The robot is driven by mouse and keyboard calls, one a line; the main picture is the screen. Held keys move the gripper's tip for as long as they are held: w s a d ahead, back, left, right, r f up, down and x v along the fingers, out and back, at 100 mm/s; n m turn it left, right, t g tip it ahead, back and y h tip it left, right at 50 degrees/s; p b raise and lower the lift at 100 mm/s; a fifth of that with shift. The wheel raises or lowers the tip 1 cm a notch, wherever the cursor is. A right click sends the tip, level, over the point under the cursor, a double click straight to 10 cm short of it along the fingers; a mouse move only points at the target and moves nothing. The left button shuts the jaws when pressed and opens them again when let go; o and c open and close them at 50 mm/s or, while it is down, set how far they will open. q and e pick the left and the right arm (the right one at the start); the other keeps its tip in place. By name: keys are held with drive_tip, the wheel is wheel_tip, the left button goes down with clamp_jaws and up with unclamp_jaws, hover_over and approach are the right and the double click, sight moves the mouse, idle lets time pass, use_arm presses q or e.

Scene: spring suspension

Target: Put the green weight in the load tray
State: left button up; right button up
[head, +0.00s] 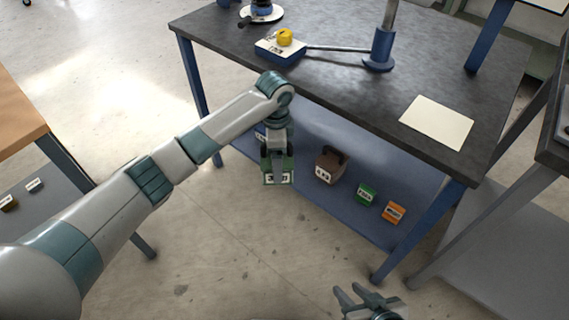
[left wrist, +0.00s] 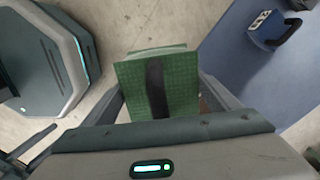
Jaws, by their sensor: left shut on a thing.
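The green weight (head: 278,170) is a green block with a dark handle and a pale label. My left gripper (head: 277,152) is shut on it and holds it in front of the workbench, below the tabletop. In the left wrist view the green weight (left wrist: 183,88) sits between the fingers. A shallow blue block (head: 281,52) on the tabletop, joined by a rod to a blue post, looks like the load tray. A yellow weight (head: 286,37) sits on it. My right gripper (head: 365,298) is open and empty at the bottom edge.
The dark tabletop (head: 340,80) has a blank sheet (head: 437,122) at right and a blue post (head: 380,50). The blue lower shelf (head: 350,218) bears a brown weight (head: 329,166), a small green block (head: 367,193) and an orange block (head: 394,212). A blue weight (left wrist: 273,28) shows in the left wrist view.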

use_arm(q)
drive_tip(key=s+a+r+n, duration=0.4)
drive_tip(key=a+r+n, duration=0.3)
drive_tip(key=r+n, duration=0.1)
drive_tip(key=s+a+r+n, duration=0.4)
drive_tip(key=a+r+n, duration=0.3)
drive_tip(key=r, duration=0.4)
drive_tip(key=shift+s+a+r+n, duration=0.15)
drive_tip(key=shift+s+r+n, duration=0.1)
drive_tip(key=shift+n, duration=0.55)
